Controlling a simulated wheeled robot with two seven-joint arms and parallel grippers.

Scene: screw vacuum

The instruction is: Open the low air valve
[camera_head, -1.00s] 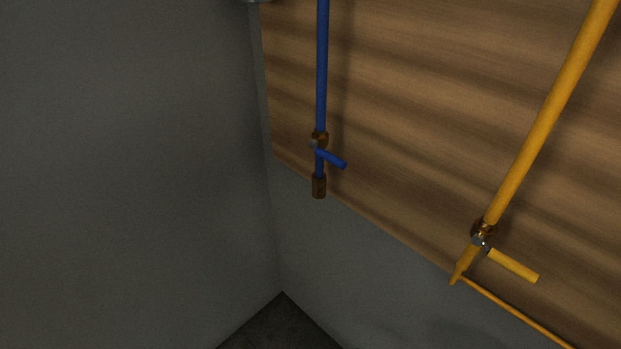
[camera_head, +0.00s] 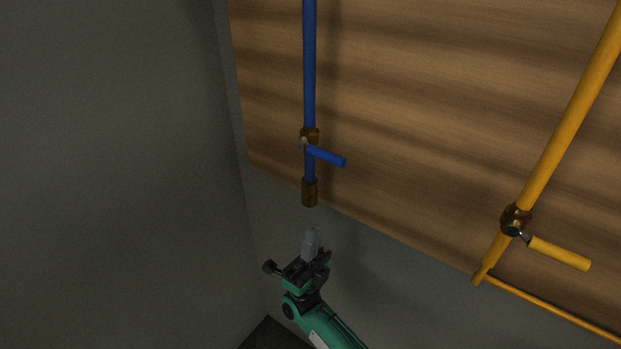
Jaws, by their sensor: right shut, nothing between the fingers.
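A blue pipe (camera_head: 309,70) runs down a wooden panel and carries a valve with a blue lever handle (camera_head: 327,156). The handle sticks out to the right, crosswise to the pipe and tilted slightly down. A brass end piece (camera_head: 309,192) is at the pipe's bottom. A yellow pipe (camera_head: 571,115) at the right carries a valve with a yellow handle (camera_head: 558,253), also pointing right. I cannot tell from the picture which valve is the low air one. My right gripper (camera_head: 311,236) is shut and empty, below the blue pipe's end and apart from it. My left gripper is not in view.
The wooden panel (camera_head: 420,110) fills the upper right. A grey wall (camera_head: 110,180) stands at the left. A thin yellow pipe (camera_head: 545,310) runs along the panel's lower edge. The space around the blue handle is free.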

